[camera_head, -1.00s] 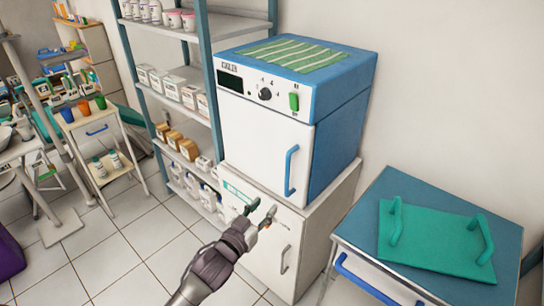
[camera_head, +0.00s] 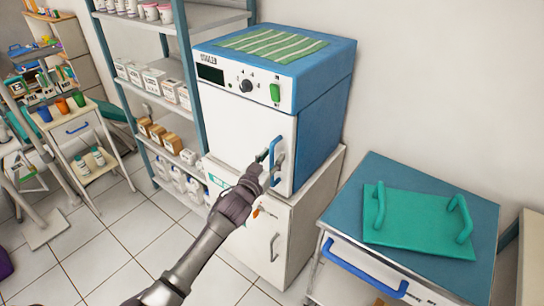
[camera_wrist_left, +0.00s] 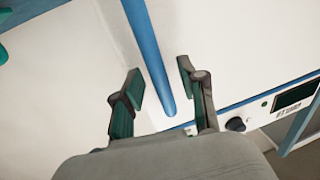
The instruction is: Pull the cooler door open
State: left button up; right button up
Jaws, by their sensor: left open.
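The cooler (camera_head: 270,70) is a blue and white box with a white front door (camera_head: 235,130). The door looks shut. A blue vertical handle (camera_head: 275,144) is at the door's right side; it also shows in the left wrist view (camera_wrist_left: 147,50). My left gripper (camera_head: 268,161) is at the handle. In the left wrist view, its open fingers (camera_wrist_left: 160,80) lie on either side of the handle, with gaps showing. I cannot tell how deep the handle sits between them. My right gripper is not in view.
The cooler stands on a white cabinet (camera_head: 305,215) with a grey handle. A shelf rack (camera_head: 185,60) with boxes and bottles is on the left. A blue-topped cart (camera_head: 345,205) with a green tray (camera_head: 415,225) is on the right. Tiled floor lies open in front.

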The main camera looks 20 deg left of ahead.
pick_arm(q)
jog(key=shift+w, duration=0.25)
jog(key=c, duration=0.8)
grip_shut()
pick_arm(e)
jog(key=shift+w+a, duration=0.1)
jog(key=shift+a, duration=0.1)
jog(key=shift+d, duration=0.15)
